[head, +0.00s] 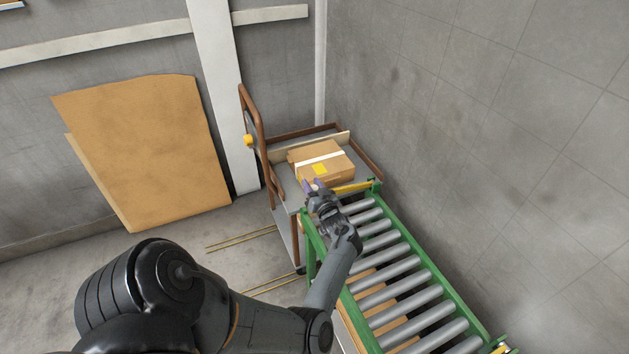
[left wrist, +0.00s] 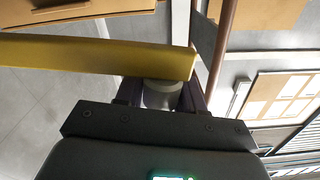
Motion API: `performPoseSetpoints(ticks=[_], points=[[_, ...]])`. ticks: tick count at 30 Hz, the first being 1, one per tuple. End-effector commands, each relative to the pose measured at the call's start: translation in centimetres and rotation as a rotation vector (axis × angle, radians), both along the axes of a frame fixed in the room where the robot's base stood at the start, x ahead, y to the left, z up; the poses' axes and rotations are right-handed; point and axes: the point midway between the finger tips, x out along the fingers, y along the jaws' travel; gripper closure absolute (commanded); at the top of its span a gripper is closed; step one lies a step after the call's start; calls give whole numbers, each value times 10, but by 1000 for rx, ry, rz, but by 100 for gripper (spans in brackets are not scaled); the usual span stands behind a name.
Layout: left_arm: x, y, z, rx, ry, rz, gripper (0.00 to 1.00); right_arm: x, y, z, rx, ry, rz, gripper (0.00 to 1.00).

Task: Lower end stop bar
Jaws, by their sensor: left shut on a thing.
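The yellow end stop bar (head: 352,187) lies across the far end of the green roller conveyor. In the left wrist view the bar (left wrist: 95,52) runs in from the left, and its end is just above my fingers. My left gripper (head: 315,187) is at the bar's left end. In the left wrist view its purple fingers (left wrist: 160,97) are shut on a pale grey round knob (left wrist: 160,94) beside the bar. The arm and hand hide part of the bar's left end in the head view. My right gripper is not in view.
A cart (head: 297,247) with brown rails stands at the conveyor's far end and carries a taped cardboard box (head: 312,157). The roller conveyor (head: 385,268) runs toward me along the right wall. Cardboard sheets (head: 150,150) lean at the left wall. Floor at left is clear.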

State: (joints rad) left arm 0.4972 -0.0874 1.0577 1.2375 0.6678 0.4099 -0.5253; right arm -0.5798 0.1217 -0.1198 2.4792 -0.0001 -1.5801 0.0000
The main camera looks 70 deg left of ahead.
Motion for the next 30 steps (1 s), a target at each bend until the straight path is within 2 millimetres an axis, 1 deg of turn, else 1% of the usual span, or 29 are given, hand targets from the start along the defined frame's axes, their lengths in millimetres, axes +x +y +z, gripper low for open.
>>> performPoseSetpoints(ticks=[1, 6, 18, 19, 21, 22, 23, 30], points=[[-3, 0, -6, -2, 6, 2, 100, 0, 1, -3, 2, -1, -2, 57], [-4, 0, -12, -2, 8, 3, 100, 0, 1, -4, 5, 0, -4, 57], [-5, 0, -13, -4, 10, 3, 100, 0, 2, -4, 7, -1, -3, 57], [-5, 0, -13, -4, 10, 3, 59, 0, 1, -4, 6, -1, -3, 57], [-5, 0, -13, -4, 9, 3, 48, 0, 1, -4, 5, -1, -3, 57], [-5, 0, -13, -3, 9, 3, 44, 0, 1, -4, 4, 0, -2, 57], [-4, 0, -13, -3, 9, 3, 41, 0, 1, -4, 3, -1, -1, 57], [-3, -1, -12, -3, 6, 0, 41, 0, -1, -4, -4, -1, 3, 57]])
